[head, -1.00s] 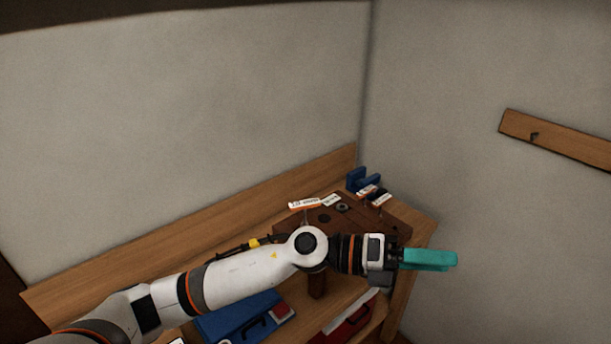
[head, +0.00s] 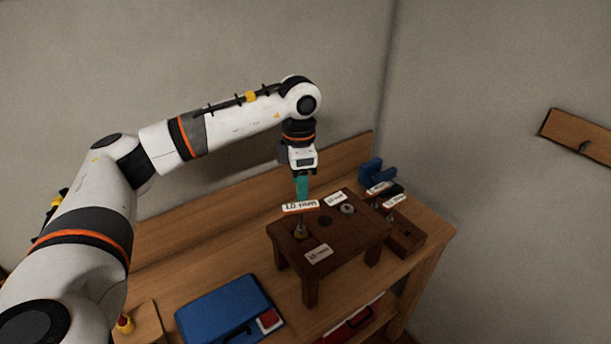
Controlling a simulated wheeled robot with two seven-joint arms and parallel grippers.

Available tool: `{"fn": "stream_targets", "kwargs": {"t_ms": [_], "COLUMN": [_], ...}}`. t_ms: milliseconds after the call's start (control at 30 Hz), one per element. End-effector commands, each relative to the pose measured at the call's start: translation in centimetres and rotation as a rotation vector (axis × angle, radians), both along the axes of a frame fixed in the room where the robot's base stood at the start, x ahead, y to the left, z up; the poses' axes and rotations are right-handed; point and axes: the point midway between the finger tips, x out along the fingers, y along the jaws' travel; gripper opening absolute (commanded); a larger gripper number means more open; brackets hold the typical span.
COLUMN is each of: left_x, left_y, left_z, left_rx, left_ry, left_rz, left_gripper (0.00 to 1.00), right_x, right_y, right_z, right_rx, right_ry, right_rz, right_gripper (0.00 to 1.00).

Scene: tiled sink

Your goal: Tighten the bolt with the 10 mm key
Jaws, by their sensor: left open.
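A key with a white, orange-edged tag reading "10 mm" (head: 300,207) stands upright at the left of a dark wooden block on legs (head: 282,246). A small brassy piece, seemingly the bolt (head: 300,233), shows in the block below the tag; I cannot tell how the key's tip sits on it. My left gripper (head: 302,188), with teal fingers, points down right above the tag. It is open; its fingertips are at or just behind the tag, and contact cannot be told. My right gripper is not in view.
The block top also has a dark hole (head: 324,221), a metal ring (head: 347,209) and flat labels. Two more tagged keys (head: 379,188) (head: 395,201) stand in a rack to the right, near a blue object (head: 371,170). A blue case (head: 225,308) lies at front left.

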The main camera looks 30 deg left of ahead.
Motion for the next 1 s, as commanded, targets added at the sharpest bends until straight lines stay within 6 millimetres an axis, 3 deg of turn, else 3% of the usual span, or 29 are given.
{"fn": "stream_targets", "kwargs": {"t_ms": [100,200,567,733,1000], "left_x": [0.0,0.0,0.0,0.0,0.0], "left_y": [0.0,0.0,-0.1,-0.1,-0.1], "left_z": [-1.2,-2.3,-6.8,-8.2,-8.4], "left_rx": [0.0,-0.001,-0.003,-0.003,-0.004], "left_ry": [0.001,0.001,0.001,0.0,-0.001], "left_rz": [0.0,-0.001,-0.001,-0.001,-0.001], "left_gripper": [0.47,0.47,0.47,0.47,0.47], "right_x": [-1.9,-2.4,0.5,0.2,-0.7], "right_y": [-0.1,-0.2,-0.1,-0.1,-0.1], "right_z": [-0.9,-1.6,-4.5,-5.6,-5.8], "right_rx": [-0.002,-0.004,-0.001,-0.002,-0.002], "right_ry": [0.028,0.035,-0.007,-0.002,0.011], "right_rz": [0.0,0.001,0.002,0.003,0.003], "right_gripper": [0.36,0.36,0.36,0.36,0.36]}}
